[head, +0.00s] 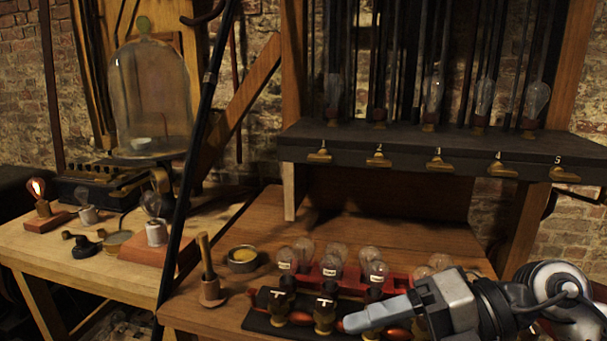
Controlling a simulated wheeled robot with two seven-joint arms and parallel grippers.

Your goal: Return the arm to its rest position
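My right gripper (352,322) comes in from the right edge, low in the head view, pointing left. Its grey finger lies in front of the row of dark jars and orange-red handled parts on the black base (262,325). Only one finger shows clearly, so its opening cannot be judged, and no held object is visible. The gripper hides part of the row behind it. Whether it touches anything there cannot be told. My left gripper is not in view.
Several glass bulbs (337,255) stand by a red rack (402,281) close behind my gripper. A wooden-handled tool (207,270) and a round tin (243,259) are to the left. A dark shelf (400,146) with numbered brass levers is above. Bare tabletop (380,232) lies behind the bulbs.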

